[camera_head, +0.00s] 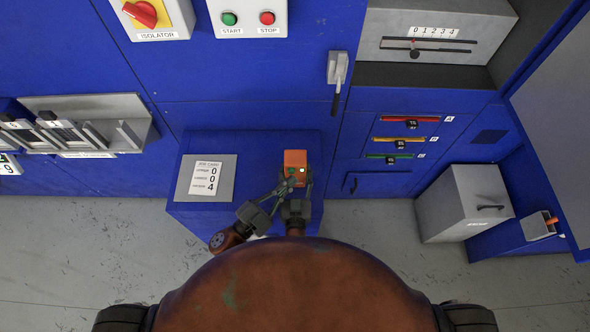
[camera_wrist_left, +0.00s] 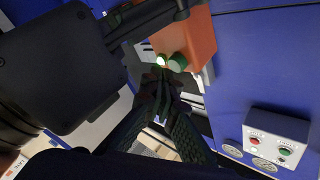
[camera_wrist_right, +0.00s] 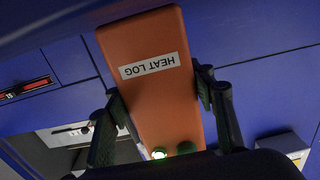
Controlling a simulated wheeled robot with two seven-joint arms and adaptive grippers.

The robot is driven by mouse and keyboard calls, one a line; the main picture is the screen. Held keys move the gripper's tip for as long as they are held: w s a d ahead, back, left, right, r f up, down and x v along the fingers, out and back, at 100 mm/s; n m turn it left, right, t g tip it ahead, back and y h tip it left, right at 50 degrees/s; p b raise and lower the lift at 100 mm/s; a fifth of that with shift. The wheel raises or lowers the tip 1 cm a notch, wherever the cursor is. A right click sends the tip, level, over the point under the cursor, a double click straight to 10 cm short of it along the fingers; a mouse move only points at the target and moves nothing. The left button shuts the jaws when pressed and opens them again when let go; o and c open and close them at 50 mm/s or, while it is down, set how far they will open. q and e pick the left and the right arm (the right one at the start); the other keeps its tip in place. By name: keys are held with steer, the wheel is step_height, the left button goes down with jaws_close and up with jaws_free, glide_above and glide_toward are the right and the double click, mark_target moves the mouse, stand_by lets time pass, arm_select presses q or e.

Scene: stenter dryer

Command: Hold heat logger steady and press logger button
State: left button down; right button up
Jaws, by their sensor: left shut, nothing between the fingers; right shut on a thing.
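The heat logger (camera_head: 295,158) is an orange box above the blue ledge. Its HEAT LOG label shows in the right wrist view (camera_wrist_right: 150,66). My right gripper (camera_wrist_right: 160,100) is shut on the logger, one finger on each side. The round green logger button (camera_wrist_left: 177,62) sits beside a lit greenish-white lamp (camera_wrist_left: 161,60) on the logger's end face. My left gripper (camera_head: 284,183) is shut and empty, its tips close to that face. In the left wrist view its dark fingertips (camera_wrist_left: 160,82) lie just below button and lamp; whether they touch is unclear.
A job card (camera_head: 206,178) on a grey plate lies at the left of the blue ledge (camera_head: 250,150). START and STOP buttons (camera_head: 248,18) and a lever handle (camera_head: 337,75) are on the blue panel.

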arm_select(q)
steer(key=shift+s, duration=0.15)
steer(key=shift+s, duration=2.9)
arm_select(e)
steer(key=o, duration=1.5)
steer(key=s, duration=1.2)
arm_select(q)
steer(key=shift+a, duration=0.1)
